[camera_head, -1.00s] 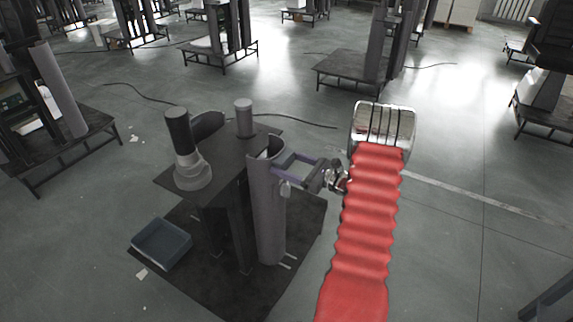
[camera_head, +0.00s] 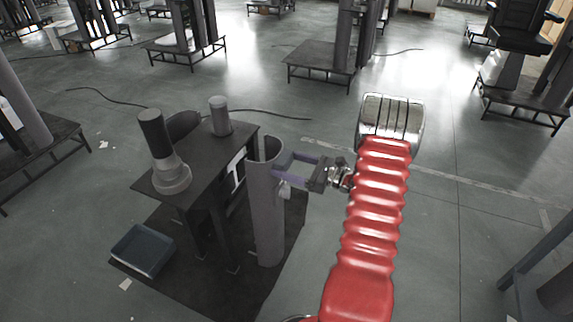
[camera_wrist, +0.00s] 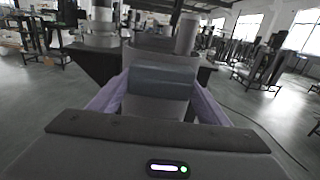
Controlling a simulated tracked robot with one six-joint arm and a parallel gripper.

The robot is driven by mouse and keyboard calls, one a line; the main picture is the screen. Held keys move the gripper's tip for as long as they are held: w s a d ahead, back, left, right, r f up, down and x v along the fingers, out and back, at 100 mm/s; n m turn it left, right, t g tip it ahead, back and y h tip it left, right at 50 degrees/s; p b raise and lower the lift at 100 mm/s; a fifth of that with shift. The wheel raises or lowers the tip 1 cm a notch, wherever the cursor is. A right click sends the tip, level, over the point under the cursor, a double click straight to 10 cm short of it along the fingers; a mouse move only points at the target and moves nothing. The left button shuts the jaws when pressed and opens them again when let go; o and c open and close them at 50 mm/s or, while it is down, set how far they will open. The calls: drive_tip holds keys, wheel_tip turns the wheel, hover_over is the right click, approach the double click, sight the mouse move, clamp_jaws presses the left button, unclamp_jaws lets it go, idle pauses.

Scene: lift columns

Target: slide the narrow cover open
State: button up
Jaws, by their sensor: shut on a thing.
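The narrow cover (camera_head: 266,215) is a tall, upright, grey curved shell at the right side of the dark lift column (camera_head: 212,225). A gap shows between cover and column, with a white T-shaped part (camera_head: 238,172) inside. My gripper (camera_head: 284,175) is shut on the cover near its top, from the right. In the wrist view, my purple fingers (camera_wrist: 158,100) reach forward on both sides of a grey block, and the cover's curved upper edge (camera_wrist: 150,58) shows beyond it. The exact contact of the fingertips is hard to see.
A dark top plate (camera_head: 205,150) carries a black-and-grey cylinder (camera_head: 162,150) and a small grey cylinder (camera_head: 220,115). A blue-grey tray (camera_head: 143,250) sits at the lower left on the base plate. A cable runs along the floor behind.

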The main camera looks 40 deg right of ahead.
drive_tip(key=shift+s, duration=0.15)
drive_tip(key=o, duration=1.5)
drive_tip(key=shift+d, duration=0.1)
drive_tip(key=v, duration=1.3)
drive_tip(key=shift+s+d+f, duration=0.15)
drive_tip(key=shift+s, duration=0.2)
